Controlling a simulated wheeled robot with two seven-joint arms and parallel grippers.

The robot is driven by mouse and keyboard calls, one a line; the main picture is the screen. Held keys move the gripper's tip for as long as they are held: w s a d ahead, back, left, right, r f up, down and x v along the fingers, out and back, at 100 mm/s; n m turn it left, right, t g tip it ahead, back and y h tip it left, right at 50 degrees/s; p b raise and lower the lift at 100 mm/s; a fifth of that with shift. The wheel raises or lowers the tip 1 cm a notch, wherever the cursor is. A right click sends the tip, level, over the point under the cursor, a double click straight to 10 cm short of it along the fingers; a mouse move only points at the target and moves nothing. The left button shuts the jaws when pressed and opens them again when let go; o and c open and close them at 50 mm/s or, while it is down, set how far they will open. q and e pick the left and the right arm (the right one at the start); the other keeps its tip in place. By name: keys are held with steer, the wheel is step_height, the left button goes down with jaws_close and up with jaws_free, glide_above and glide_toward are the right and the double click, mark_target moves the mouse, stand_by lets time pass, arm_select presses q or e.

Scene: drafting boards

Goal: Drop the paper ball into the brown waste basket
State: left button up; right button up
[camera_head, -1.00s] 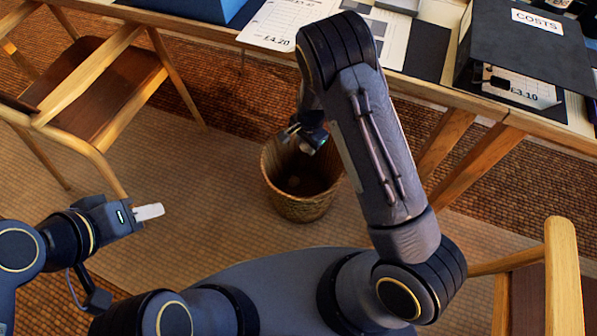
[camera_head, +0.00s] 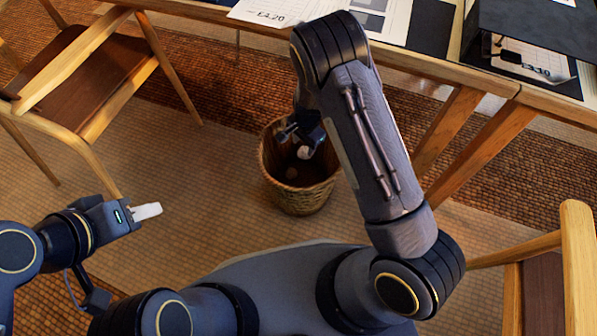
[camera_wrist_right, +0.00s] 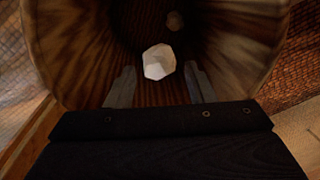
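The brown woven waste basket (camera_head: 300,199) stands on the floor in the head view, and its inside fills much of the right wrist view (camera_wrist_right: 75,40). My right gripper (camera_wrist_right: 159,68) points down into the basket's mouth with its fingers apart. The white faceted paper ball (camera_wrist_right: 158,62) shows at the fingertips, with a gap to each finger; it looks free of them, inside the basket's outline. It also shows in the head view (camera_head: 304,152). A darker small round thing (camera_wrist_right: 175,20) lies deeper in the basket. My left gripper (camera_head: 148,211) is away at the left; its finger gap is unclear.
A wooden chair (camera_head: 85,75) stands at the left, another (camera_head: 575,260) at the lower right. A table with papers (camera_head: 395,22) and a black binder (camera_head: 530,35) runs along the top, its legs (camera_head: 450,130) right of the basket. Floor left of the basket is clear.

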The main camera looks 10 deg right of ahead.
steer(key=shift+o, duration=0.9)
step_height(320, 180, up, 8)
steer(key=p, duration=0.3)
steer(key=shift+s+d, duration=0.15)
steer(key=shift+s, duration=0.15)
steer(key=shift+f, duration=0.15)
